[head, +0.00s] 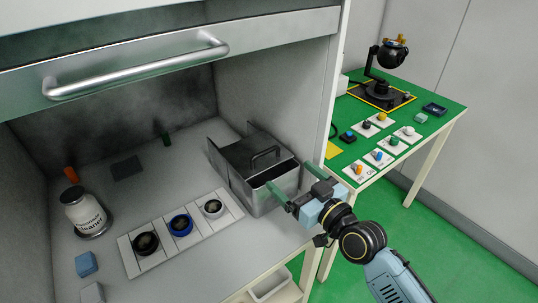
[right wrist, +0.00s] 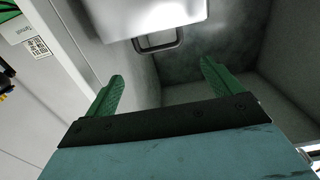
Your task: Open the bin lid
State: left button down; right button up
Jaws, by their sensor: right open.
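The metal bin (head: 272,196) stands at the right side of the fume hood floor. In the right wrist view the handle (right wrist: 158,48) shows ahead of the fingers, below a bright metal surface. My right gripper (head: 291,180) comes in from the right, its green fingers spread and empty beside the bin's front right side. In the right wrist view the open fingers (right wrist: 161,85) hold nothing and appear apart from the handle. My left gripper is not seen.
The raised hood sash with its long handle (head: 140,68) hangs above. A white tray of small dishes (head: 152,260) lies left of the bin, with a labelled bottle (head: 82,212) farther left. The hood's right wall edge (head: 335,95) stands close to my right arm.

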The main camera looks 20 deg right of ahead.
aim_at(269, 165)
jog(key=x, duration=1)
